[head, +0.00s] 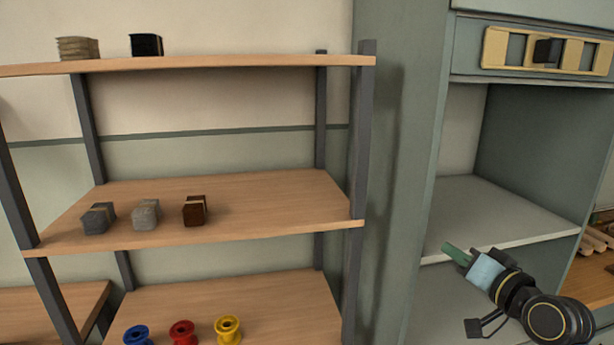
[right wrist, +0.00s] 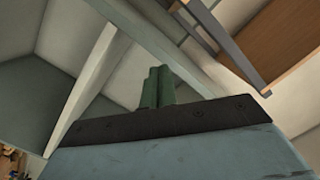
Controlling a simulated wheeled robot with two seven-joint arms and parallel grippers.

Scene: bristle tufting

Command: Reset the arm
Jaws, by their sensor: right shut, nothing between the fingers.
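My right gripper (head: 455,252) is in the lower right of the head view, in front of the open grey-green cabinet (head: 400,150). Its green fingers are together with nothing between them. They also show closed in the right wrist view (right wrist: 157,87), above the dark plate and light blue gripper body. The gripper is apart from the shelf unit and its goods. My left gripper is in neither view.
A wooden shelf unit (head: 290,192) stands at left. Its middle shelf holds a grey bundle (head: 98,218), a pale bundle (head: 146,214) and a brown bundle (head: 194,210). Blue (head: 137,335), red (head: 183,333) and yellow (head: 228,330) spools sit below. Wooden pieces (head: 598,238) lie at far right.

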